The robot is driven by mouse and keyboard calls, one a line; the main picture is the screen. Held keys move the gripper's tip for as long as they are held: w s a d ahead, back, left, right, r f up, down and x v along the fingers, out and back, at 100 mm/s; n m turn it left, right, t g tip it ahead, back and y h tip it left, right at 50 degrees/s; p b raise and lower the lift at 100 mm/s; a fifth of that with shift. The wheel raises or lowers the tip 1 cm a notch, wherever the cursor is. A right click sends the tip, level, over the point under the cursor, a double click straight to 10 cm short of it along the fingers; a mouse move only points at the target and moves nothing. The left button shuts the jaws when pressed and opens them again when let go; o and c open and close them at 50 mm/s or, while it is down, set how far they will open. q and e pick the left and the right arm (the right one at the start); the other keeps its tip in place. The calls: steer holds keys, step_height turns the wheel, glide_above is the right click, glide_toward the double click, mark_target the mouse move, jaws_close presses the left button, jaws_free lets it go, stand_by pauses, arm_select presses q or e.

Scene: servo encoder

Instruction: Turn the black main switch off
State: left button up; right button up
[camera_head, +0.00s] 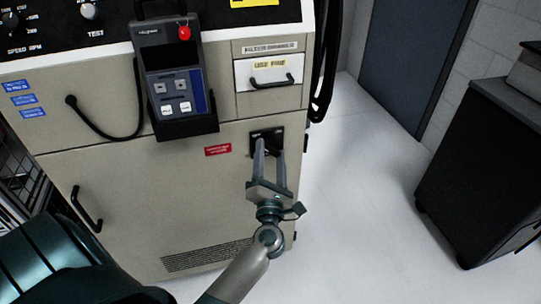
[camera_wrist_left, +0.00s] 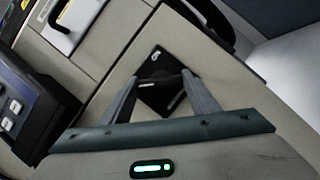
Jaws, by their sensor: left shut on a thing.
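The black main switch (camera_head: 264,134) is on a square black plate on the front of the beige cabinet, at the upper right of the lower door. It also shows in the left wrist view (camera_wrist_left: 157,77), where its dark handle lies between the two fingertips. My left gripper (camera_head: 268,150) reaches up to it from below and is shut on the handle; in the left wrist view its fingertips (camera_wrist_left: 161,79) sit on both sides of it. The fingers partly cover the plate, so the exact angle of the handle is hard to read. My right gripper is not in view.
A handheld pendant (camera_head: 172,75) hangs in a holder on the cabinet (camera_head: 120,175), left of the switch. A drawer (camera_head: 270,75) is above the switch. Black cables (camera_head: 323,70) hang at the cabinet's right edge. A dark cabinet (camera_head: 485,150) stands right, with clear floor (camera_head: 355,190) between.

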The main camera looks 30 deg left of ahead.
arm_select(q)
steer(key=o, duration=1)
steer(key=shift+o, duration=0.2)
steer(key=shift+s+d+f, duration=0.25)
steer(key=shift+s, duration=0.2)
steer(key=b+v, duration=0.3)
steer(key=v, duration=1.3)
steer(key=shift+d, duration=0.15)
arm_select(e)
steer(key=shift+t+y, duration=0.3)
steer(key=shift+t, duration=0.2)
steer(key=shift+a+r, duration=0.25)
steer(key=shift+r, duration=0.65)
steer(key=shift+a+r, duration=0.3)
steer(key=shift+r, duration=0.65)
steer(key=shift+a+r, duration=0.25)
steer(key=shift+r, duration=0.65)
arm_select(q)
steer(key=shift+d+r, duration=0.1)
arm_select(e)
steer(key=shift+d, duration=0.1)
